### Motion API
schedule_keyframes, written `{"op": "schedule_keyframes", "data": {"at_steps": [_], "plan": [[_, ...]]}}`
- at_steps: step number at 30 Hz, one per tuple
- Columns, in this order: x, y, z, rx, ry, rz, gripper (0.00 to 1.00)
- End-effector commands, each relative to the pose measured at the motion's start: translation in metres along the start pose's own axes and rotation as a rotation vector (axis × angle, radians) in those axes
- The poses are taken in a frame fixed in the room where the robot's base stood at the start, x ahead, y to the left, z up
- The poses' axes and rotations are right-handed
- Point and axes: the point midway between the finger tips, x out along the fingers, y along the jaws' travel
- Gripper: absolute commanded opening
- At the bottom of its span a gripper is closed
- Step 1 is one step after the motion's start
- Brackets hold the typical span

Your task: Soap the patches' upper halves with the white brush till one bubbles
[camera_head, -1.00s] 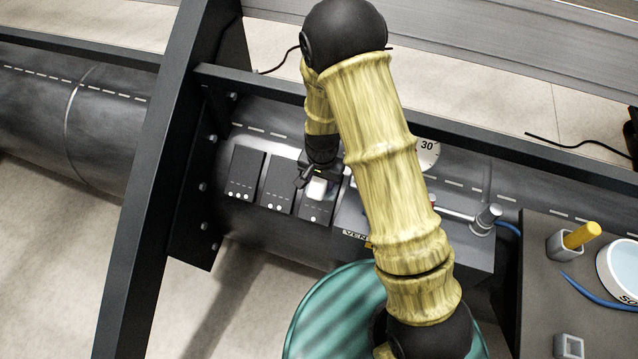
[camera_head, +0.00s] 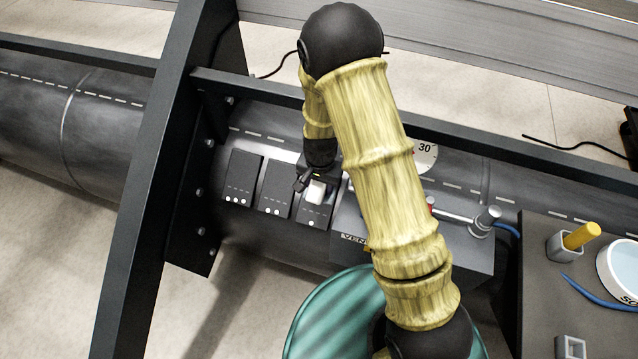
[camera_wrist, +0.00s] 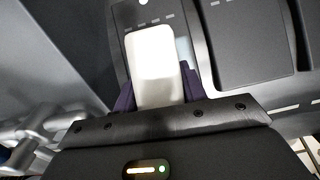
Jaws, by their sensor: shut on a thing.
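Three dark patches sit in a row on the grey float: the left patch (camera_head: 242,172) with three white dots, the middle patch (camera_head: 277,182) with two, and the right patch (camera_head: 314,211) with one. My gripper (camera_head: 312,182) is shut on the white brush (camera_head: 317,191), over the right patch. In the wrist view, the white brush (camera_wrist: 155,60) stands between the dark purple fingers, covering part of the patch beneath. A pale bluish smear (camera_wrist: 184,50) shows beside it. I cannot tell whether the brush touches the patch. No bubbles are clearly visible.
A grey vent box (camera_head: 470,248) with a pipe fitting stands right of the patches, partly behind my arm. A dial (camera_head: 425,156) sits behind it. A teal drum (camera_head: 325,320) is in front. A dark tray at right holds a yellow-handled tool (camera_head: 582,235) and a white bowl (camera_head: 622,268).

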Motion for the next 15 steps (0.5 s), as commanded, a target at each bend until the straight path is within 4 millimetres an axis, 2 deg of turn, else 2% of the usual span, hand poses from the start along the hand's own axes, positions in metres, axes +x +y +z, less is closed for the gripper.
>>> {"op": "schedule_keyframes", "data": {"at_steps": [11, 15], "plan": [[0.0039, 0.0001, -0.0027, -0.001, 0.000, 0.000, 0.14], [0.0035, 0.0059, -0.0032, 0.002, 0.000, 0.000, 0.14]]}}
